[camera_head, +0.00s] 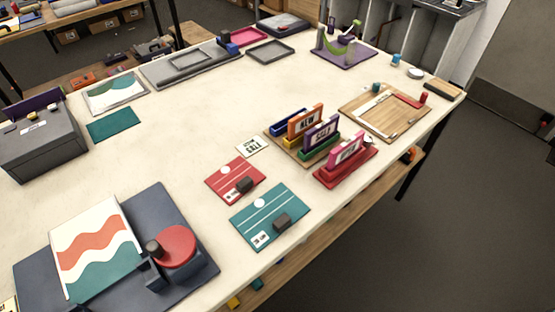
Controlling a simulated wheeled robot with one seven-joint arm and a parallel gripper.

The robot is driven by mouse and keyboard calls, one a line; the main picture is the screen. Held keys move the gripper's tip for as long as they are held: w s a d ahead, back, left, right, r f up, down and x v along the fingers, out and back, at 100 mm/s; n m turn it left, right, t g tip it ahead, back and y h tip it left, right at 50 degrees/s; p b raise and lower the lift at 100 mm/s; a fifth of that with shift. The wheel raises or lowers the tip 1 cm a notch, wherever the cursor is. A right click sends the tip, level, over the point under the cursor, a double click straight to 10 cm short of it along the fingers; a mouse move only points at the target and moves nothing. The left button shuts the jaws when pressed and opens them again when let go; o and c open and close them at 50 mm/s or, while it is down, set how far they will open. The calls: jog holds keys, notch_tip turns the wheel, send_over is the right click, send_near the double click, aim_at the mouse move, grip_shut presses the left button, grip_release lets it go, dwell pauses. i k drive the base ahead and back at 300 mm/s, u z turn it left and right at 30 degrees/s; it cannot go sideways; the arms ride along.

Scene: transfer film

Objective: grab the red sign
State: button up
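A pinkish-red upright sign (347,148) with a pale label stands in a red base (330,178) at the right of the table's middle. Just behind and left of it, a purple sign (321,133) and an orange sign (306,122) stand upright on a wooden board (282,146). A flat red card (222,182) with a white disc and a dark block on it lies to the left. The frame does not settle which red item the task means. My gripper does not show.
A teal card (250,230) lies in front of the red card. A dark blue slab (190,245) with a red disc (176,243) fills the near left. A wooden tray (362,125) lies beyond the signs. The pale tabletop (210,115) is clear at centre left.

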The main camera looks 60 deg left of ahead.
aim_at(234, 180)
jog(key=i, duration=0.35)
jog(key=u, duration=3.85)
jog(key=i, duration=0.5)
jog(key=z, duration=0.05)
